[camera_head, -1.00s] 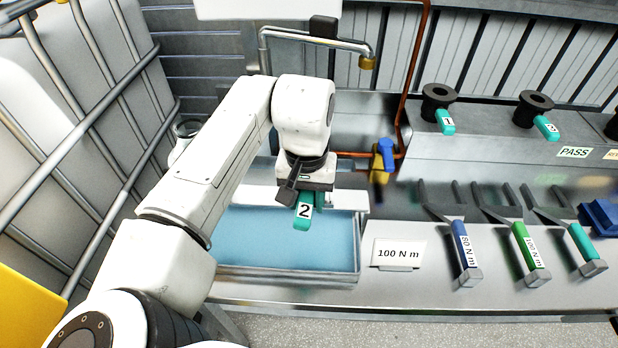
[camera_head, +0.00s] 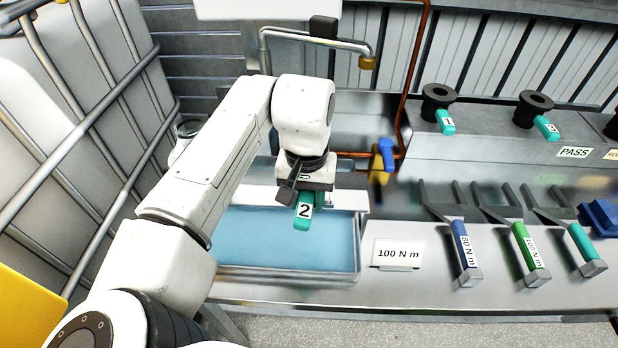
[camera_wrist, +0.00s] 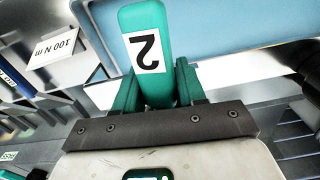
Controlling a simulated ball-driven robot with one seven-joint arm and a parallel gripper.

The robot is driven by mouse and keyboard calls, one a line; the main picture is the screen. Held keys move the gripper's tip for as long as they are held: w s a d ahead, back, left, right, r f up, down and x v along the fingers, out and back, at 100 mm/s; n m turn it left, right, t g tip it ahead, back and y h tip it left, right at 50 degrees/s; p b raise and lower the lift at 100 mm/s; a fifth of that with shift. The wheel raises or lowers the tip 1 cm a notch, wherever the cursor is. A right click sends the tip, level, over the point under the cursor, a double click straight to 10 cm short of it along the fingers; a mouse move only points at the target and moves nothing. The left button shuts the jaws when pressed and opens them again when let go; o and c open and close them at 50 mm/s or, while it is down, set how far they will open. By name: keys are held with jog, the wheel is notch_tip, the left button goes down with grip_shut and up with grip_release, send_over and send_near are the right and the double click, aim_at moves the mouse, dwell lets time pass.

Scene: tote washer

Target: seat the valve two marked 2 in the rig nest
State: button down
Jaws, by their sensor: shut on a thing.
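My gripper (camera_head: 309,194) is shut on the teal handle of valve two (camera_head: 303,212), whose white label reads 2. It holds the valve up over the blue tank (camera_head: 290,240) at the sink. In the wrist view, the handle of valve two (camera_wrist: 146,50) stands between the green fingers of my gripper (camera_wrist: 153,88), its label upside down. The rest of the valve's body is mostly hidden by the gripper. I cannot make out the rig nest for certain.
Valves marked 1 (camera_head: 438,102) and 3 (camera_head: 534,106) stand on the back ledge near a PASS label (camera_head: 574,152). Several torque wrenches, one with a blue handle (camera_head: 465,250), lie right of the 100 N m card (camera_head: 398,253). A faucet (camera_head: 330,42) rises behind my arm.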

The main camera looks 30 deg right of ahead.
jog(key=shift+r+p, duration=3.2)
jog(key=shift+r, duration=0.35)
jog(key=shift+r, duration=0.1)
